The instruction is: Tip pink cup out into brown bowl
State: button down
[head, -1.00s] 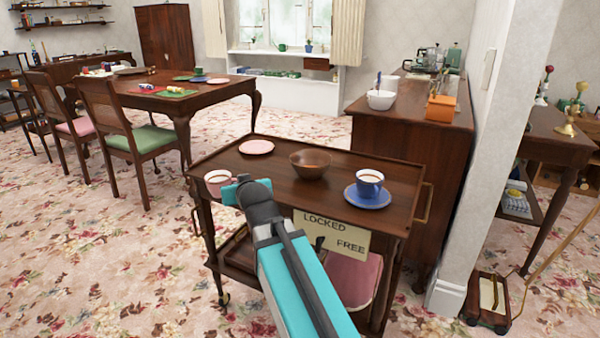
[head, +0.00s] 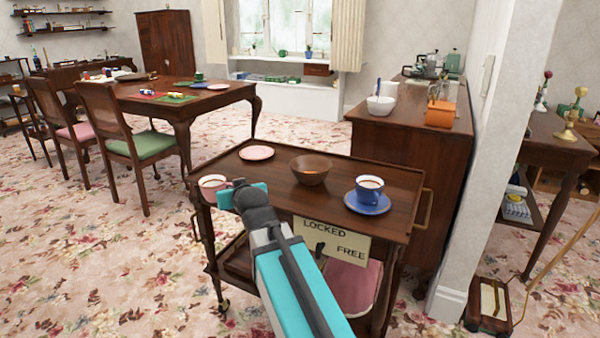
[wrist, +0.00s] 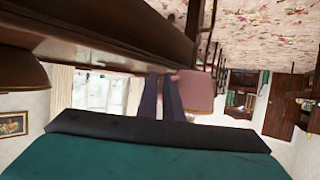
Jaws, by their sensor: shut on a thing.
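The pink cup (head: 213,187) is at the front left corner of the brown trolley top, upright, with something brownish inside. My gripper (head: 231,192) is at the cup's right side, shut on it. In the wrist view, which is upside down, the two dark fingers (wrist: 172,98) reach to the pink cup (wrist: 196,92). Whether the cup touches the trolley top is hard to tell. The brown bowl (head: 311,170) stands right of the cup, towards the middle of the trolley, with an orange-brown inside. A brown curved shape at the wrist view's left edge looks like this bowl (wrist: 18,72).
A pink saucer (head: 257,153) lies behind the cup. A blue cup (head: 369,187) with dark drink stands on a blue saucer (head: 367,204) right of the bowl. A LOCKED/FREE sign (head: 331,239) is on the trolley's front. The trolley top (head: 275,178) is clear between cup and bowl.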

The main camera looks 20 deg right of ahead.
jog(key=shift+r+p, duration=0.7)
jog(key=shift+r, duration=0.35)
